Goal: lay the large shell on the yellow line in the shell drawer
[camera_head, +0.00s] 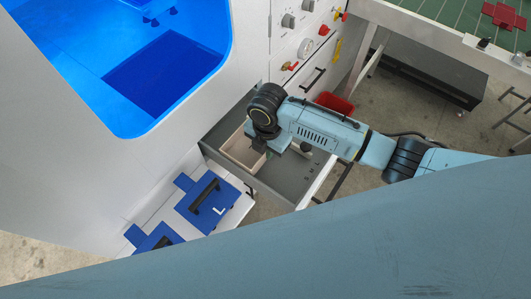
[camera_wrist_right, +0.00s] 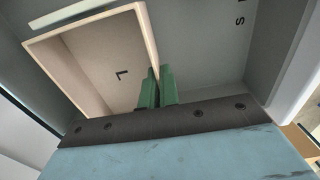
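The large shell (camera_wrist_right: 95,75) is a cream, open-topped box with a black L on its inner floor. In the head view the shell (camera_head: 238,150) is in the left part of the grey shell drawer (camera_head: 283,180), partly hidden by my right wrist. My right gripper (camera_wrist_right: 157,88) has its green fingers close together, one on each side of the shell's right wall. The gripper (camera_head: 269,152) shows only slightly below the wrist in the head view. I cannot tell whether the shell touches the drawer floor. I cannot make out the yellow line. My left gripper is not in view.
The drawer floor right of the shell is bare, with a black S (camera_wrist_right: 239,21). Blue pieces (camera_head: 210,200) with black handles lie on a white surface in front of the drawer. A red bin (camera_head: 335,103) stands behind my arm, and a green-topped table (camera_head: 450,15) is at upper right.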

